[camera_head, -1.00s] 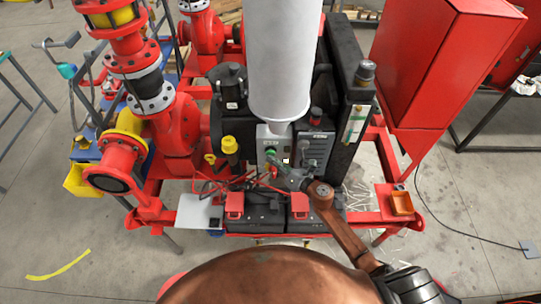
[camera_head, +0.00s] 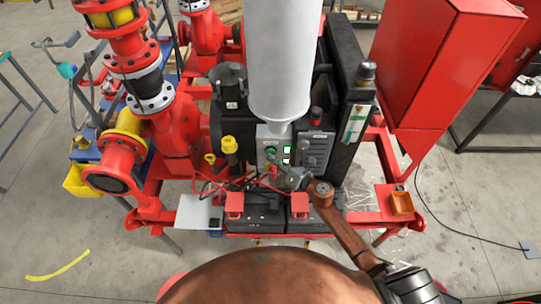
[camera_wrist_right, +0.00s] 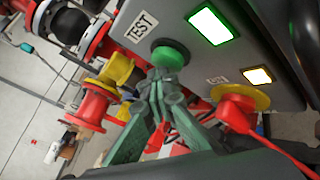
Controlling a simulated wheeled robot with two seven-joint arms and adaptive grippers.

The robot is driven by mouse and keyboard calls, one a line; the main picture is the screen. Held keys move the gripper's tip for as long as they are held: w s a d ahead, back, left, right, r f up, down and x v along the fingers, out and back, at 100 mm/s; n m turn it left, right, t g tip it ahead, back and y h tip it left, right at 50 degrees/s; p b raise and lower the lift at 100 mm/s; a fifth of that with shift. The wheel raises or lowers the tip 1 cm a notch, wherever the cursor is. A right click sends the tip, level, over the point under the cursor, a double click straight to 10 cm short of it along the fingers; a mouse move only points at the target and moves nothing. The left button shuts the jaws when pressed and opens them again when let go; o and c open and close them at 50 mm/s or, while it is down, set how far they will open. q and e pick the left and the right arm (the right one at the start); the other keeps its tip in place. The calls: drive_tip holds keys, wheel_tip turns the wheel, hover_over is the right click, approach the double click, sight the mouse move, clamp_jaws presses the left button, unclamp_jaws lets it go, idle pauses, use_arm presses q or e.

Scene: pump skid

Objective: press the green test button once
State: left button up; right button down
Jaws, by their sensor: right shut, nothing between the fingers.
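The green test button (camera_head: 270,151) is on the grey control box (camera_head: 262,134) in the middle of the skid. In the right wrist view the round green button (camera_wrist_right: 171,56) sits beside a "TEST" label (camera_wrist_right: 141,27). My right gripper (camera_head: 277,161) is shut and empty, with its fingertips just in front of the button. In the right wrist view the closed fingertips (camera_wrist_right: 163,76) overlap the button's lower edge; I cannot tell whether they touch it. A green lamp (camera_wrist_right: 210,25) beside the button is lit. My left gripper is not in view.
A red knob on a yellow collar (camera_wrist_right: 235,104) and a lit yellowish lamp (camera_wrist_right: 258,76) are close to the fingers. A white vertical cylinder (camera_head: 281,60) stands above the box. Red cables (camera_head: 230,184) and black batteries (camera_head: 265,219) lie below.

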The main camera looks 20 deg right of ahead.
drive_tip(key=shift+s+a, duration=0.15)
drive_tip(key=shift+s, duration=0.35)
drive_tip(key=shift+s+a, duration=0.15)
drive_tip(key=shift+s, duration=0.35)
drive_tip(key=s, duration=0.2)
drive_tip(key=s+a+p, duration=0.1)
drive_tip(key=s, duration=0.1)
drive_tip(key=shift+s+a, duration=0.2)
drive_tip(key=shift+s, duration=0.2)
idle(0.5)
